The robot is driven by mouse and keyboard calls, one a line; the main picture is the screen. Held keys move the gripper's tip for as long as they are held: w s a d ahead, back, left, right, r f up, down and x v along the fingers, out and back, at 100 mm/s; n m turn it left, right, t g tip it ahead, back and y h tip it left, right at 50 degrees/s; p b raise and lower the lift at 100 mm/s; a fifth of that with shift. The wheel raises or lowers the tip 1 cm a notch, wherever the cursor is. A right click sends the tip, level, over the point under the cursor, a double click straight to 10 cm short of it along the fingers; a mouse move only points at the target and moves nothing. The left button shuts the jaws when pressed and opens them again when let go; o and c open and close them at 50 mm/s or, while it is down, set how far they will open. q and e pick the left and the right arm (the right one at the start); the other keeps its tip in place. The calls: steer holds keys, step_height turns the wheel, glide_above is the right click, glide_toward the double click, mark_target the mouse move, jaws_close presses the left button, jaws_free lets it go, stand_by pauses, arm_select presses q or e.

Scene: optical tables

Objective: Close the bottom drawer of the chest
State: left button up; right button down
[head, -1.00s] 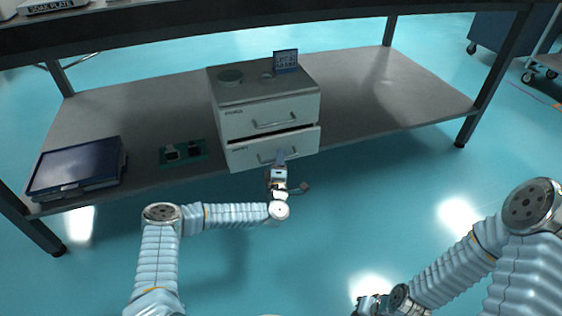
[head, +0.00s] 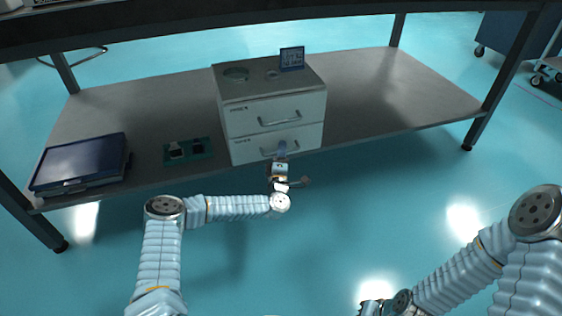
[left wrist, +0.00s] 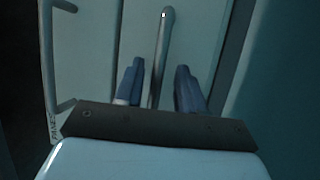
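The grey chest (head: 272,90) stands on the lower shelf of the table. Its bottom drawer (head: 243,153) shows no dark gap above it in the head view and looks flush with the top drawer (head: 240,121). My left gripper (head: 281,152) is at the bottom drawer's handle. In the left wrist view its two blue fingers stand apart, one on each side of the bar handle (left wrist: 163,45), with space between them and the bar. My right gripper (head: 371,307) is low at the bottom edge, partly cut off, far from the chest.
A dark blue flat case (head: 80,162) and a small green board (head: 188,152) lie on the shelf left of the chest. A small blue sign (head: 292,58) and a round dish (head: 236,74) are on top. The shelf (head: 400,95) right of the chest is clear.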

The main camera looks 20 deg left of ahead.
arm_select(q)
steer(key=p+v, duration=0.1)
steer(key=v, duration=1.2)
steer(key=shift+s+r, duration=0.15)
steer(key=shift+d+p, duration=0.25)
steer(key=shift+p, duration=0.05)
steer(key=s+d+f+m+g+h+p, duration=0.1)
steer(key=s+d+m+g+h+p, duration=0.2)
steer(key=s+d+m+g+h, duration=0.25)
steer(key=s+d+f+m+g+h+p, duration=0.1)
steer(key=s+d+m+g+h+p, duration=0.15)
steer(key=d+m+h, duration=0.4)
steer(key=s+a+m+g+y+p, duration=0.2)
steer(key=s+g, duration=0.3)
steer(key=s, duration=0.5)
steer(key=s+a+m+g+y+p, duration=0.2)
steer(key=s+g, duration=0.3)
steer(key=s, duration=0.6)
steer(key=shift+a+m+g+p, duration=0.3)
steer(key=shift+m+g+p, duration=0.1)
steer(key=shift+m+p, duration=0.4)
steer(key=shift+a+f, duration=0.1)
steer(key=shift+f, duration=0.05)
